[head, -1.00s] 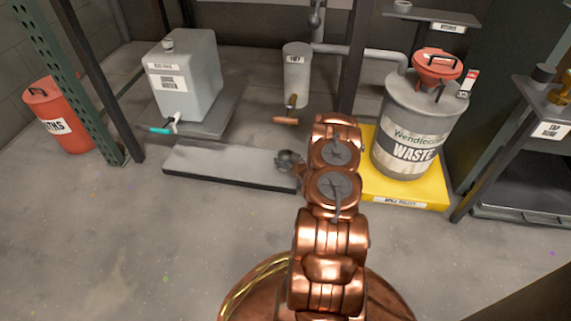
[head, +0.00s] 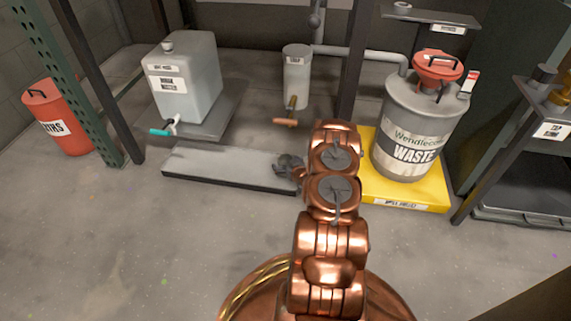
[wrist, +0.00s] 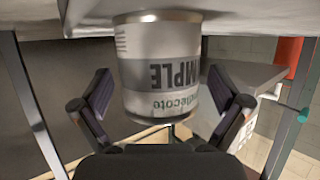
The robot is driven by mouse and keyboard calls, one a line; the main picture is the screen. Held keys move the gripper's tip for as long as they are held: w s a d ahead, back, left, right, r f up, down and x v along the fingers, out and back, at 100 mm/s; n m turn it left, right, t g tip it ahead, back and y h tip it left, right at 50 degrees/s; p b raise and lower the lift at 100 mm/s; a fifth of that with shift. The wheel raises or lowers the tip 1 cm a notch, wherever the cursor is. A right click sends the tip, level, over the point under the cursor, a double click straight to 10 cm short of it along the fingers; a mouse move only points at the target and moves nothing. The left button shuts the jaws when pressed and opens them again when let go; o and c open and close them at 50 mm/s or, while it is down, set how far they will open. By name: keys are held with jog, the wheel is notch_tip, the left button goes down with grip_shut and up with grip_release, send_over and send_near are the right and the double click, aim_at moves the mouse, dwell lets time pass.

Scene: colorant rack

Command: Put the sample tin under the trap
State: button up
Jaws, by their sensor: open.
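The sample tin (wrist: 158,70) is a silver can with a pale label. It fills the middle of the wrist view, where its lettering is upside down and its end meets a pale surface at the top. My gripper (wrist: 160,88) is open, with one dark finger on each side of the tin and gaps visible. In the head view my gripper (head: 288,164) is at the right end of the low grey slab, partly behind my arm. I cannot make out the tin there. The trap (head: 297,78) is a grey cylinder on a pipe, with a brass tap (head: 291,108) below.
The low slab (head: 225,168) is otherwise bare. A grey tank (head: 185,80) with a teal tap stands behind it. A waste drum (head: 415,125) stands on a yellow base (head: 440,190) at right. A red bin (head: 58,115) and dark rack posts are at left. The front floor is clear.

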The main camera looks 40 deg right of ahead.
jog(key=shift+s+r, duration=0.2)
jog(key=shift+r, duration=0.05)
jog(key=p+v, duration=0.4)
jog(key=v, duration=0.8)
jog(key=w+a+r+n+g+y, duration=0.2)
jog(key=w+a+r+g, duration=0.35)
jog(key=r, duration=0.45)
jog(key=s+a+r+g, duration=0.3)
jog(key=a+r+g, duration=0.1)
jog(key=a+r, duration=0.65)
jog(key=s+a+r+g, duration=0.2)
jog(key=s+a+r, duration=0.4)
jog(key=s+a, duration=0.2)
jog(key=s+a+r+n+g+y, duration=0.1)
jog(key=s+a+r+g, duration=0.1)
jog(key=s+a+r, duration=0.4)
jog(key=s+a+r+g+y, duration=0.1)
jog(key=s+a+r, duration=0.6)
jog(key=s, duration=0.8)
jog(key=a+g, duration=0.1)
jog(key=a, duration=0.2)
jog(key=shift+a+n, duration=0.3)
jog(key=shift+a, duration=0.1)
